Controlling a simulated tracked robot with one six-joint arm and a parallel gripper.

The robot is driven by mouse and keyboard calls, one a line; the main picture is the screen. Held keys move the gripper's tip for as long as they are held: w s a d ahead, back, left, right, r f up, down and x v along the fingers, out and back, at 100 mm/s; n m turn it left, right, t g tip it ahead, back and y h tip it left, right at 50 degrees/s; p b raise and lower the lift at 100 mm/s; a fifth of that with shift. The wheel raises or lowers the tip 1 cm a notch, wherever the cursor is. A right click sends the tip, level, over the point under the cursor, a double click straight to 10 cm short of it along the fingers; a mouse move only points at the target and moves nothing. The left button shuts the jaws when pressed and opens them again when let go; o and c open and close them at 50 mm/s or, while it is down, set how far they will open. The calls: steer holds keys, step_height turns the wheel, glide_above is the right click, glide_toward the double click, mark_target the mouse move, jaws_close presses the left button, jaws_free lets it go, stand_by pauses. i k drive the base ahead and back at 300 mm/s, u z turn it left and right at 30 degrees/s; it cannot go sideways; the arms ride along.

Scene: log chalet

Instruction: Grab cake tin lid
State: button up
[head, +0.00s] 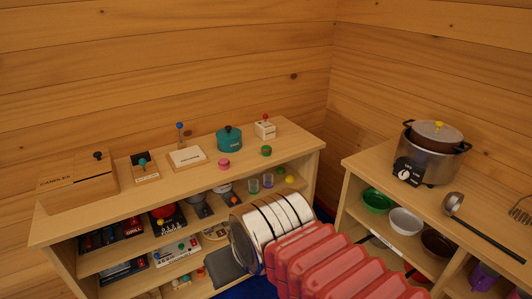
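A teal round tin (229,142) stands on the top of the left shelf unit, near the back wall. It has a teal lid (228,131) with a dark knob on top, and the lid appears seated on it. This looks like the cake tin, though no label is readable. My red and white arm crosses the lower middle of the view, below and in front of the tin, and does not touch it. I cannot make out my gripper's fingers.
A wooden candle box (77,187), small stands with knobs, a pink pot (223,163) and a green pot (266,151) share the shelf top. Filled shelves lie below.

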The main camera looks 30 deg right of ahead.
mark_target(228, 132)
steer(key=u, duration=0.65)
steer(key=i, duration=1.45)
steer(key=z, duration=0.25)
